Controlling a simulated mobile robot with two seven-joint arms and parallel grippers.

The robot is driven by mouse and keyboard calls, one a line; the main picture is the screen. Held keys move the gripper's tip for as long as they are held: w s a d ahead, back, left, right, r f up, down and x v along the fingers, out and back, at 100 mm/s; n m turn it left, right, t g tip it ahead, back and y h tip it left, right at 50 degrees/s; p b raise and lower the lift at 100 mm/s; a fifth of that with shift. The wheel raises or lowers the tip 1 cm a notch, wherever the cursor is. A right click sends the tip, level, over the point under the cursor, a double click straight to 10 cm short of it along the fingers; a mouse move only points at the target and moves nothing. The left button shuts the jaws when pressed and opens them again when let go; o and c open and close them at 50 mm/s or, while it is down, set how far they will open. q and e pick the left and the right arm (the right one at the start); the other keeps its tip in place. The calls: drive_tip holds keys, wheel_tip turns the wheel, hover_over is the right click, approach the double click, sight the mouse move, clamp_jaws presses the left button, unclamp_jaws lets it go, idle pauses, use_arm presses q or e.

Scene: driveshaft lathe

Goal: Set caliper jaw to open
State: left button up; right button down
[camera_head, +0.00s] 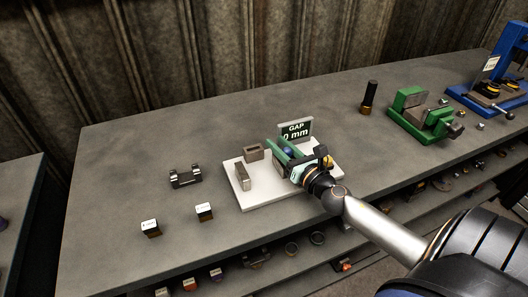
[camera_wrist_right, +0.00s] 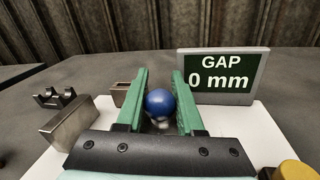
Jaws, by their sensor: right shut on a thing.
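The caliper stands on a white base plate (camera_head: 255,198) on the bench. Its dark green sign (camera_head: 296,131) reads "GAP 0 mm", and the sign also shows in the right wrist view (camera_wrist_right: 223,77). A light metal block (camera_head: 243,172) and a darker block (camera_head: 254,151) stand on the plate's left part. A blue ball knob (camera_wrist_right: 160,103) sits between the green fingers of my right gripper (camera_wrist_right: 159,100), which is shut on it. In the head view my right gripper (camera_head: 281,151) covers much of the plate's right side. My left gripper is not in view.
A dark metal cradle (camera_head: 185,178) and two small labelled blocks (camera_head: 204,210) (camera_head: 151,228) lie left of the plate. A black-handled tool (camera_head: 369,97), a green vise (camera_head: 423,117) and a blue press (camera_head: 494,92) stand to the right. The bench behind the plate is clear.

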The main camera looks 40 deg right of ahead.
drive_tip(key=c, duration=0.5)
unclamp_jaws()
drive_tip(key=shift+c, duration=0.2)
drive_tip(key=s+b, duration=0.1)
drive_tip(key=s, duration=0.4)
drive_tip(key=s+b, duration=0.2)
drive_tip(key=s, duration=0.4)
drive_tip(key=shift+s+a+f, duration=0.15)
drive_tip(key=shift+a, duration=0.05)
drive_tip(key=shift+s, duration=0.55)
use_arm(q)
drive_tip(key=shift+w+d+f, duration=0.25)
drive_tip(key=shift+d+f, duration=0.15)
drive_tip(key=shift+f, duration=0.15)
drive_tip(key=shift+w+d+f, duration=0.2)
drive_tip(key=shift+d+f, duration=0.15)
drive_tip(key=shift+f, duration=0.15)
use_arm(e)
drive_tip(key=shift+s, duration=0.1)
